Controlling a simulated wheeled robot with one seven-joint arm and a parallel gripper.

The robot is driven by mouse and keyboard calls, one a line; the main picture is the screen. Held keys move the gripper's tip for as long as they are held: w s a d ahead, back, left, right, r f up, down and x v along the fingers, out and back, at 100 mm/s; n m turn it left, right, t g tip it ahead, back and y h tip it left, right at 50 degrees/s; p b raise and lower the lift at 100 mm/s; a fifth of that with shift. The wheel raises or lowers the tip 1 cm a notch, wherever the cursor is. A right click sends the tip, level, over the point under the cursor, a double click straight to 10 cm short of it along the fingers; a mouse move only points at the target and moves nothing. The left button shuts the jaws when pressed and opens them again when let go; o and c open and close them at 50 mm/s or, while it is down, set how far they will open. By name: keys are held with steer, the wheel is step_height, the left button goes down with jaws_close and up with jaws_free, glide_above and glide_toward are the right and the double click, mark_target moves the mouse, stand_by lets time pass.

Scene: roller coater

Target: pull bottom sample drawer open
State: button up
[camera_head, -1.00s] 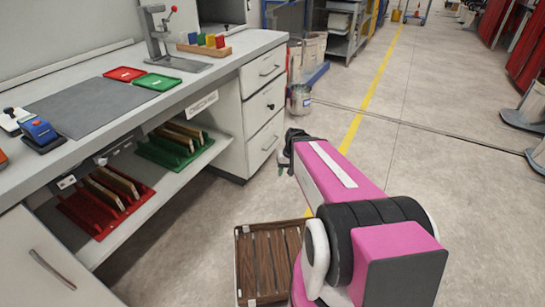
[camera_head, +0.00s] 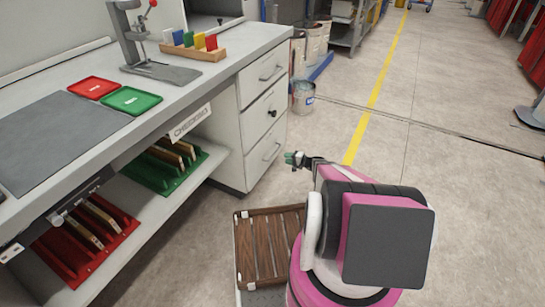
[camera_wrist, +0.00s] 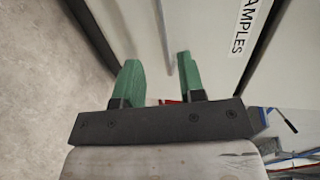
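The bottom sample drawer (camera_head: 265,153) is the lowest of three white drawers at the right end of the bench. It is shut, with a slim grey handle on its front. My gripper (camera_head: 292,158) is in front of this drawer, just right of it in the head view. In the wrist view my gripper (camera_wrist: 158,64) has its two green fingers apart with nothing between the tips. A pale drawer front (camera_wrist: 210,45) fills the view beyond them. A thin grey handle bar (camera_wrist: 163,35) shows ahead, roughly in line with the gap, apart from the fingers.
A partly cut-off "SAMPLES" label (camera_wrist: 243,25) is on a front at the right. A paint bucket (camera_head: 303,97) stands beyond the drawers. The floor (camera_head: 340,125) right of the drawers is clear.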

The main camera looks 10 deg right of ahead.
steer(key=x, duration=1)
steer(key=shift+a, duration=0.2)
jaws_close()
